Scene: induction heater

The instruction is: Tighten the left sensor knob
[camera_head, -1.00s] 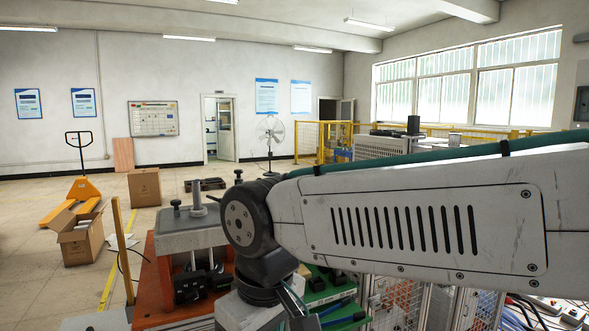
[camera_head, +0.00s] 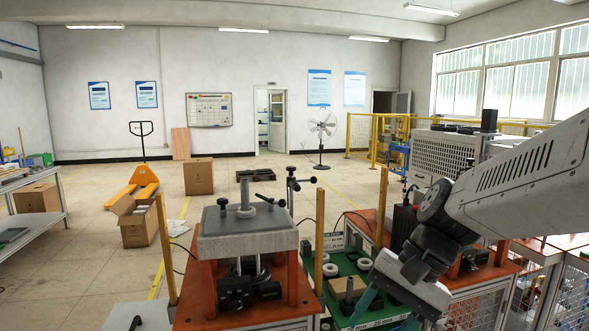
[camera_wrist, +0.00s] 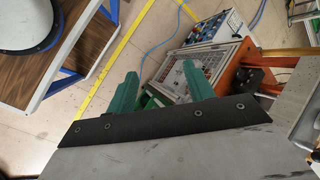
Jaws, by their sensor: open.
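The grey-topped press fixture (camera_head: 245,240) stands on an orange table at the lower middle of the head view. A small black knob (camera_head: 222,203) sits on a thin post at its left. A second post with black knobs (camera_head: 292,181) stands behind its right side. I cannot tell for certain which is the left sensor knob. My gripper (camera_head: 388,311) hangs at the lower right of the fixture, apart from these knobs. In the wrist view its two green fingers (camera_wrist: 161,77) are spread and empty, above the floor and a control panel (camera_wrist: 212,60). No sensor knob is clear there.
A green tray (camera_head: 340,265) with white rings lies right of the fixture. Wooden posts (camera_head: 320,240) rise at the table corners. Open cartons (camera_head: 138,225) and a yellow pallet truck (camera_head: 140,183) stand on the floor at left.

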